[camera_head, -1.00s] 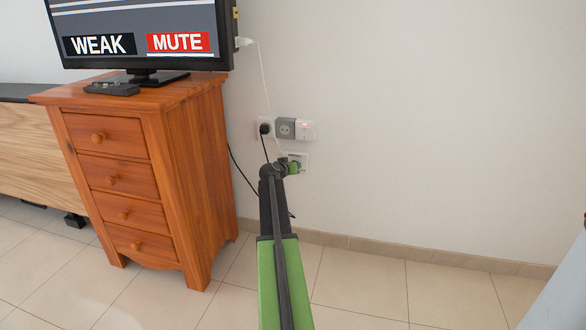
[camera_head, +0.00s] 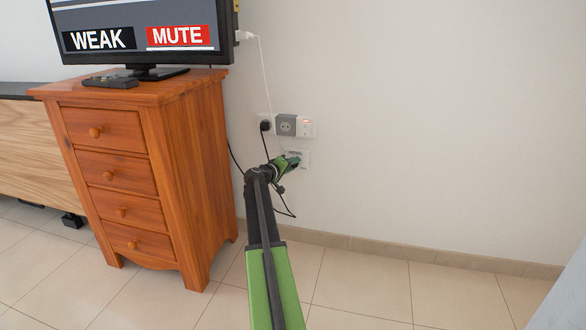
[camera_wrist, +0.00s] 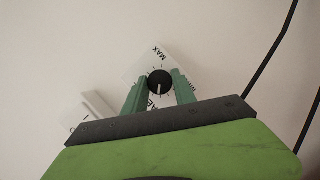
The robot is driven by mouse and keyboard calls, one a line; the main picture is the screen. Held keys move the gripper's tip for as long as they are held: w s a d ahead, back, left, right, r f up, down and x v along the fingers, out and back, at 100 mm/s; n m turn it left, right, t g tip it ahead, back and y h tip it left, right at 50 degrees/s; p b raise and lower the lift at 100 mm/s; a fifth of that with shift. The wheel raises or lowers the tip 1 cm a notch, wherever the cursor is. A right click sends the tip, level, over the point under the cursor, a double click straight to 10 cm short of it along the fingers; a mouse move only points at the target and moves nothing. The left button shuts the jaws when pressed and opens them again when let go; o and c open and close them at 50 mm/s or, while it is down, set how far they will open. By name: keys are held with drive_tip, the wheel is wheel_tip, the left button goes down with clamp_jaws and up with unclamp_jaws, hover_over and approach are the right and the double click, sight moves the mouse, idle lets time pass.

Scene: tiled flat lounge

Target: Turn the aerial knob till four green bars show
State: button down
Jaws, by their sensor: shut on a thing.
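The aerial knob (camera_wrist: 160,82) is a round black knob with a white pointer line, on a white wall plate (camera_wrist: 150,62) lettered MAX on one side. My gripper (camera_wrist: 161,78) has its two green fingers on either side of the knob and is shut on it. The pointer points down in the wrist view. In the head view the plate (camera_head: 304,156) sits low on the wall, and my gripper (camera_head: 288,163) hides the knob. The television screen (camera_head: 140,22) shows WEAK and a red MUTE label over grey stripes. Its top is cut off, and no green bars show.
A wooden drawer cabinet (camera_head: 112,132) stands left of my arm, with a remote (camera_head: 110,82) on top. Above the plate are a grey socket (camera_head: 286,125) and plugs with hanging cables (camera_head: 259,52). The floor and wall to the right are clear.

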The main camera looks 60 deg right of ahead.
drive_tip(key=shift+n, duration=0.3)
idle(0.4)
drive_tip(key=c, duration=1)
unclamp_jaws()
drive_tip(key=shift+a, duration=0.1)
drive_tip(key=a+r+p, duration=0.1)
drive_tip(key=a, duration=0.4)
drive_tip(key=a+r, duration=0.1)
drive_tip(key=a, duration=0.5)
drive_tip(key=a+r+p, duration=0.1)
drive_tip(key=a, duration=0.5)
drive_tip(key=shift+w+p, duration=0.35)
drive_tip(key=shift+w, duration=0.05)
